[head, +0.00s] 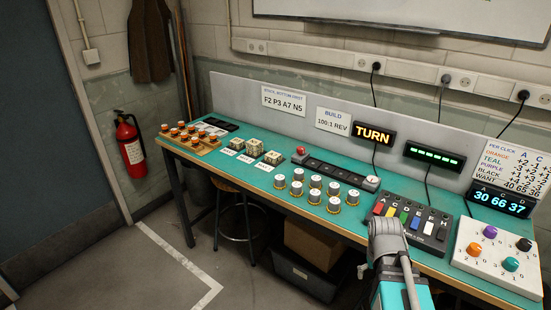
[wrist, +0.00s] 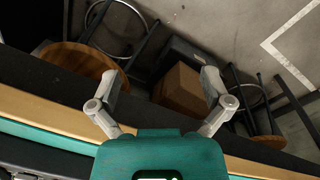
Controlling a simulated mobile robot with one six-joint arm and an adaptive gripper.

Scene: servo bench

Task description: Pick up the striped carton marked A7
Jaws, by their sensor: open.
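Small pale cartons stand in a group on the left half of the teal bench in the head view: a left one (head: 238,144), a back one (head: 256,132) and a right one (head: 272,157). Their sides look patterned, but they are too small for me to tell which one is marked A7. My gripper (wrist: 160,78) is open and empty in the wrist view, with its two fingers spread over the bench's front edge and the floor. In the head view my arm is at the front right of the bench, far from the cartons. The wrist view shows no carton.
Several white-topped cylinders (head: 315,182) stand between my arm and the cartons. A colored-key panel (head: 411,222) and a knob box (head: 497,255) are at right. White labels (head: 245,158) lie before the cartons.

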